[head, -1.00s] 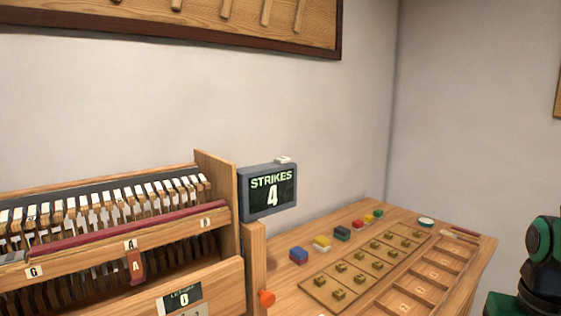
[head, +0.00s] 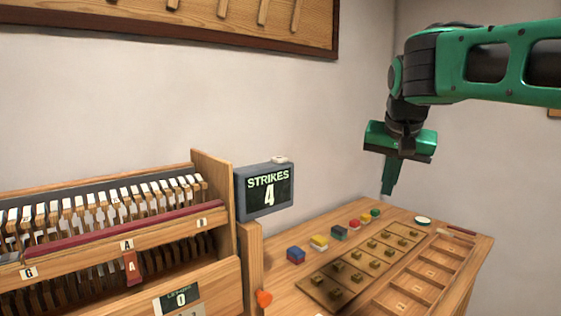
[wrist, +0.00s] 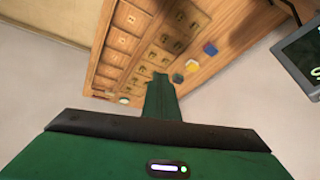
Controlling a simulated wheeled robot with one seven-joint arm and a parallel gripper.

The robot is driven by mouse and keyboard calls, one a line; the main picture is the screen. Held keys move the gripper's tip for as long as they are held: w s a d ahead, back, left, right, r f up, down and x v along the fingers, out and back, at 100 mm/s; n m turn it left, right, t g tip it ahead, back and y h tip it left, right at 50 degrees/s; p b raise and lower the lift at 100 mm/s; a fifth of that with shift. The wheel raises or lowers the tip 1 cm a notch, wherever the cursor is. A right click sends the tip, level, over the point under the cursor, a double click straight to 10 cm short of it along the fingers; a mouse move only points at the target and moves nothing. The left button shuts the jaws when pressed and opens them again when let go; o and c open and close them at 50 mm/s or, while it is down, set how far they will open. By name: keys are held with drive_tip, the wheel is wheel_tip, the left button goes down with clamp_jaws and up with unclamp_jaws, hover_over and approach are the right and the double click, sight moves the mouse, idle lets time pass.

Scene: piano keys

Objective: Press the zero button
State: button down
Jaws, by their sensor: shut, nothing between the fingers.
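A grey counter box (head: 265,191) reads STRIKES 4 and stands at the right end of the piano-action model. A small pale button (head: 279,159) sits on its top edge; I cannot read any label on it. In the wrist view, part of the counter (wrist: 305,55) shows at the right edge. My green gripper (head: 388,188) is shut and empty, pointing down. It hangs above the back of the table, well to the right of the counter and apart from it. In the wrist view its closed fingers (wrist: 159,80) point toward the table.
The wooden table (head: 478,252) carries several coloured blocks (head: 319,243), a board of brass-coloured pieces (head: 361,266) and an empty-looking compartment tray (head: 425,277). The piano-action model (head: 120,240) fills the left. Clear air lies between my gripper and the counter.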

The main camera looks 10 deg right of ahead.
drive_tip(key=w+a+r+t+y, duration=0.1)
drive_tip(key=w+a+r, duration=0.2)
drive_tip(key=a+r, duration=0.25)
drive_tip(key=w+a+r+t, duration=0.1)
drive_tip(key=w+a+r, duration=0.3)
drive_tip(key=a, duration=0.3)
wheel_tip(320, 180, up, 8)
drive_tip(key=t+y, duration=0.2)
hover_over(280, 159)
drive_tip(key=shift+w+d, duration=0.1)
drive_tip(key=shift+w, duration=0.3)
drive_tip(key=shift+f, duration=4.4)
drive_tip(key=shift+s+f, duration=0.2)
drive_tip(key=shift+f, duration=0.55)
drive_tip(key=shift+r, duration=0.8)
